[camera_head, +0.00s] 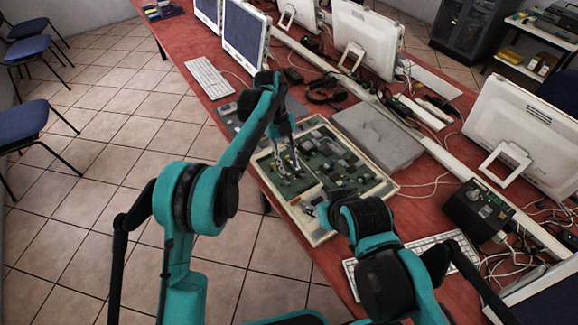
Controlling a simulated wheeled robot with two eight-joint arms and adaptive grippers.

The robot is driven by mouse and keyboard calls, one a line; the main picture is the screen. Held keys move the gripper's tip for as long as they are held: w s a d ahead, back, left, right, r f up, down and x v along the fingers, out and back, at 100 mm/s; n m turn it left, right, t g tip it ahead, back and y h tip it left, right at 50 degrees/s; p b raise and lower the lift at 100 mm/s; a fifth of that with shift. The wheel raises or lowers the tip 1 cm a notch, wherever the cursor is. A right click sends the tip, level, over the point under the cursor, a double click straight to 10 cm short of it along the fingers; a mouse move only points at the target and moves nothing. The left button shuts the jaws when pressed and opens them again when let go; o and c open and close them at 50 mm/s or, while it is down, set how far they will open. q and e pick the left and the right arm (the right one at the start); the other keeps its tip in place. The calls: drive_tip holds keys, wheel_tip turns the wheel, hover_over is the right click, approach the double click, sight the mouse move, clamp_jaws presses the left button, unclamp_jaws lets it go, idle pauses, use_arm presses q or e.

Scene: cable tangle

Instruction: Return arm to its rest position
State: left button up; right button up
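My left arm reaches forward from the bottom of the head view, over the table's near edge. My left gripper (289,170) hangs above the green circuit board in a pale tray (390,187). Its silver fingers look spread apart, and I see nothing held between them. My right arm (372,240) is bent in from the lower right, and its forward end is at the tray's near right corner. My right gripper is mostly hidden behind its own arm links; I cannot make out its fingers.
The red table (440,210) carries monitors (530,130), a closed grey case (376,138), loose cables and a black box (478,212). White keyboards lie at the left edge (209,78) and beside my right arm (350,272). Blue chairs (22,124) stand left on open tiled floor.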

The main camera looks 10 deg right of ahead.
idle(0.3)
use_arm(q)
drive_tip(key=s+a+r+n+t, duration=0.3)
drive_tip(key=a+r+n, duration=0.3)
drive_tip(key=a+n, duration=0.2)
drive_tip(key=s+a+r+n+t, duration=0.25)
drive_tip(key=a+r+n, duration=0.25)
drive_tip(key=a+n, duration=0.3)
drive_tip(key=s+a+f+n+t, duration=0.2)
drive_tip(key=s+a+n+t, duration=0.1)
drive_tip(key=s+a+n, duration=0.5)
drive_tip(key=s+a+f+n+t+y, duration=0.1)
drive_tip(key=s+a+f+n+t, duration=0.1)
drive_tip(key=s+a+n, duration=0.5)
drive_tip(key=shift+s+a+f+n+t, duration=0.15)
drive_tip(key=shift+s+a+n+t, duration=0.3)
drive_tip(key=shift+s+n, duration=0.15)
drive_tip(key=shift+d, duration=0.1)
